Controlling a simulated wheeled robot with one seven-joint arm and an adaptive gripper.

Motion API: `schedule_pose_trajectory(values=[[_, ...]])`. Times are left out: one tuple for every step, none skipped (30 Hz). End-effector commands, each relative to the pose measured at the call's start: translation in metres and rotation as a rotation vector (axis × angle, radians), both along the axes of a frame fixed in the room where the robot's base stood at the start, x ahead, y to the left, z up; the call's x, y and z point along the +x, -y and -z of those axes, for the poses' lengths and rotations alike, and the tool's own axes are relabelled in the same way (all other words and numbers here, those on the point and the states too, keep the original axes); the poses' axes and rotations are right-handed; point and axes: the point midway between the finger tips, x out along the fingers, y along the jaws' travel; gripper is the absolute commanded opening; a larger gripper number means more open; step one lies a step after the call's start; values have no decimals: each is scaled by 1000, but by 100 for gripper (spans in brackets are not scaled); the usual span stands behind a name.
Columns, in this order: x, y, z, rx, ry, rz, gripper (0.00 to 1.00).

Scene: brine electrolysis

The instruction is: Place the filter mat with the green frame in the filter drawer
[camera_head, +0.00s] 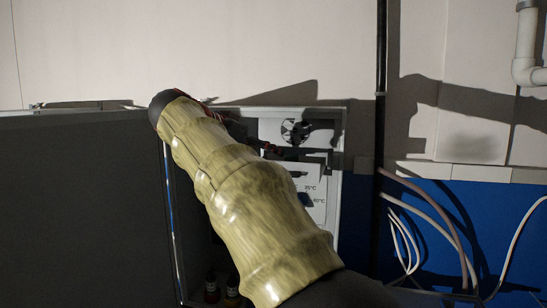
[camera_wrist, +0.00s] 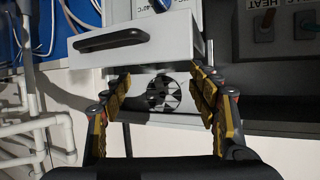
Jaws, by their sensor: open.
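My gripper (camera_wrist: 160,96) shows in the wrist view with its two yellow-and-black fingers apart and nothing seen between them. Beyond the fingers is a light grey panel with a round black-and-white fan (camera_wrist: 163,94). A pale drawer-like box with a black bar handle (camera_wrist: 110,40) juts out just above the fingers in that view; I cannot tell for sure that it is the filter drawer. In the head view my arm covers much of the same white cabinet (camera_head: 338,150), and the gripper is mostly hidden behind it. I cannot make out the green-framed filter mat in either view.
A large dark panel (camera_head: 80,210) fills the left of the head view. A black upright pole (camera_head: 381,70) and loose cables (camera_head: 440,215) are right of the cabinet. White pipes (camera_wrist: 35,125) run along the wrist view's left side. Small bottles (camera_head: 211,288) stand low behind my arm.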

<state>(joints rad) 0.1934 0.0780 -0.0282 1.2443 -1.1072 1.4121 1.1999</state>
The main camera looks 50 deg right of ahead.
Motion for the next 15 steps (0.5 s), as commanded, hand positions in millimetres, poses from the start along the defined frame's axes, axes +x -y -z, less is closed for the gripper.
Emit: schedule_pose_trajectory(values=[[0,-7,-2,0,1,-2,60],[0,-11,-4,0,1,-3,60],[0,-14,-5,0,1,-2,60],[-1,-16,-6,0,1,-2,60],[-1,-18,-7,0,0,-1,60],[-2,-20,-8,0,-1,0,60],[-2,-21,-8,0,-1,0,60],[-2,-22,-9,0,-1,0,60],[-2,-23,-9,0,-1,0,60],[-2,-23,-9,0,-1,0,60],[-2,-23,-9,0,-1,0,60],[-2,-23,-10,0,-1,0,60],[-2,-23,-10,0,-1,0,60],[-2,-23,-10,0,-1,0,60],[-2,-23,-10,0,-1,0,60]])
